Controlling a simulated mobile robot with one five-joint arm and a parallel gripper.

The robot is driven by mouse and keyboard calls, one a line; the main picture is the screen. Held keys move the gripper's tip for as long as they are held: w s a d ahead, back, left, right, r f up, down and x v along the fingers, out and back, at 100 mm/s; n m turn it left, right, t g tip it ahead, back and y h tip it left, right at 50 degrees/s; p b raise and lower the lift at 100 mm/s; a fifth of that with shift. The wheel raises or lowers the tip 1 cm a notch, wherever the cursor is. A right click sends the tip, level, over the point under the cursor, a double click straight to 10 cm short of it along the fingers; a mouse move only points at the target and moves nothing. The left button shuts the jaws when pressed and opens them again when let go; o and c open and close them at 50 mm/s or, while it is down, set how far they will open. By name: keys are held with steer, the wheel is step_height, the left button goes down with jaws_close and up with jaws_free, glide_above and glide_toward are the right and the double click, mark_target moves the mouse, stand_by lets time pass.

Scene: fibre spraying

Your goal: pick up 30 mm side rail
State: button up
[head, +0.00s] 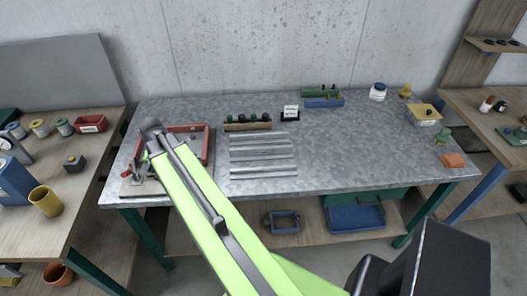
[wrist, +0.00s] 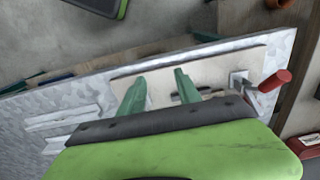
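Several silver metal rails (head: 262,153) lie side by side on the grey metal worktop, left of its middle. I cannot tell which one is the 30 mm side rail. Some rails (wrist: 62,117) also show at the left of the wrist view. My gripper (wrist: 159,76) has two green fingers, spread apart with nothing visible between them. In the wrist view they are over a pale board with a red-handled clamp (wrist: 274,81), to the right of the rails. In the head view my lime-green arm reaches over the worktop's left end and hides part of it.
Behind the rails are a wooden block with dark knobs (head: 248,125), a small white-faced stand (head: 291,113) and a blue bin (head: 324,102). The worktop right of the rails is mostly clear (head: 350,150). Side benches stand left and right.

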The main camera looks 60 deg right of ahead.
step_height(320, 180, up, 5)
steer(key=d+p, duration=0.2)
step_height(320, 180, up, 3)
steer(key=m+p, duration=0.3)
steer(key=m, duration=1.5)
glide_above(264, 168)
step_height(264, 168, down, 18)
steer(key=b, duration=1.7)
steer(key=shift+a, duration=0.1)
steer(key=shift+r, duration=0.1)
jaws_close()
